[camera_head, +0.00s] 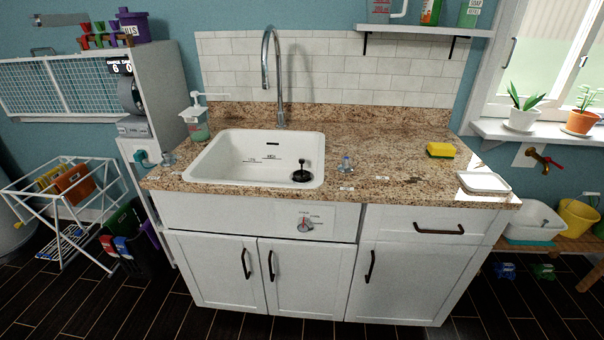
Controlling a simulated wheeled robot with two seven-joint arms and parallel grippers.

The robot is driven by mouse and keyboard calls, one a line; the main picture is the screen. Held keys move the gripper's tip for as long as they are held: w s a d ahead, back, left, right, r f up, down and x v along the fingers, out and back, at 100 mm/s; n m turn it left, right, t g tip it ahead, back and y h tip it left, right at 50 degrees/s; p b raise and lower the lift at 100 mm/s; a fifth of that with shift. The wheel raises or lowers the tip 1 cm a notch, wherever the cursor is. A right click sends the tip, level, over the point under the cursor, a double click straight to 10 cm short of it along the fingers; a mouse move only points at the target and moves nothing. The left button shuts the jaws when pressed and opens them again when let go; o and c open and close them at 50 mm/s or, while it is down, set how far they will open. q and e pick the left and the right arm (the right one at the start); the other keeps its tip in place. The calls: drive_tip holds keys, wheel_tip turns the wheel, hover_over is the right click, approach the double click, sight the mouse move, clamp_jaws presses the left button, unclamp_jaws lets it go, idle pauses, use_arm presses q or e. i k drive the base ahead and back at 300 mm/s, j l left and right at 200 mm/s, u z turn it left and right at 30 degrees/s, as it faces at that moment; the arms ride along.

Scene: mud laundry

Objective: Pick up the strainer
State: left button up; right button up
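A round black piece with an upright knob (302,173) sits in the front right corner of the white sink (205,167); it looks like a sink strainer or plug, but I cannot tell which. Neither of my grippers shows in this view, and nothing is touching these items.
A tall faucet (267,62) rises behind the sink. A soap dispenser (196,120) stands at its left, a yellow sponge (440,150) and white tray (484,183) at the right. The counter's right middle is mostly clear. A drying rack (66,205) stands left.

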sight(301, 175)
drive_tip(key=i+j+u, duration=0.1)
drive_tip(key=i+u, duration=0.35)
drive_tip(key=i+l+u, duration=0.1)
drive_tip(key=i+u, duration=0.35)
drive_tip(key=i, duration=0.05)
